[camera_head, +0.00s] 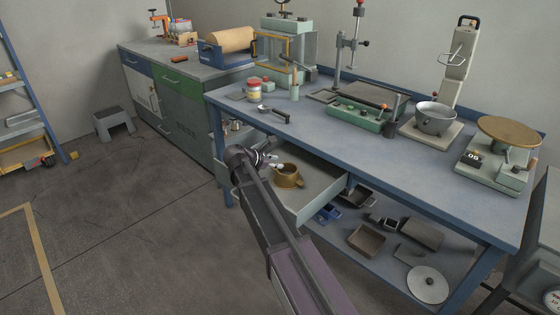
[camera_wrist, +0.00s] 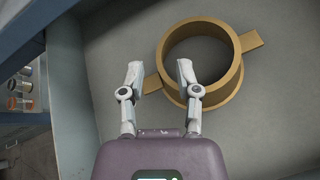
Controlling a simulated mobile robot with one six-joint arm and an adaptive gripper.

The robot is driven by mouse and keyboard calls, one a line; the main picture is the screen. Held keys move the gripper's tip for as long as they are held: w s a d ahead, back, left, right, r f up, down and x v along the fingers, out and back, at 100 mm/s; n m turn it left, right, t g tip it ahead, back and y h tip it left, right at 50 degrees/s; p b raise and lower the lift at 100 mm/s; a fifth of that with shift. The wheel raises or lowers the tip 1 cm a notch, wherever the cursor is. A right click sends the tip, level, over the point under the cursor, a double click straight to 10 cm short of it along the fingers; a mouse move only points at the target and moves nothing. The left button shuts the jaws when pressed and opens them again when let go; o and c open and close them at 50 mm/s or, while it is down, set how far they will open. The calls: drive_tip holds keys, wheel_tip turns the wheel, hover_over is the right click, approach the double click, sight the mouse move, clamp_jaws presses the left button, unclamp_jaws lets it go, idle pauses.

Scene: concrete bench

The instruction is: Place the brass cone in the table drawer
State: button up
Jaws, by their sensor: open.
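The brass cone (camera_head: 289,180) is a wide brass ring with side tabs. It sits inside the pulled-out table drawer (camera_head: 318,188), on the drawer floor. In the wrist view the cone (camera_wrist: 222,92) shows from above, its round opening facing up. My gripper (camera_head: 276,161) is over the drawer, just left of the cone. The drawer floor (camera_wrist: 112,50) around the cone is bare.
The blue bench top (camera_head: 350,145) above the drawer holds a jar (camera_head: 254,91), a grey pot (camera_head: 434,120) and a scale (camera_head: 495,165). A lower shelf holds a brown tray (camera_head: 366,241) and a round disc (camera_head: 427,285). Small jars (camera_wrist: 22,90) stand left of the drawer wall.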

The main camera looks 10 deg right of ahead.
drive_tip(key=p+v, duration=0.4)
drive_tip(key=v, duration=0.5)
drive_tip(key=shift+a+r, duration=0.1)
drive_tip(key=shift+r, duration=0.05)
idle(0.4)
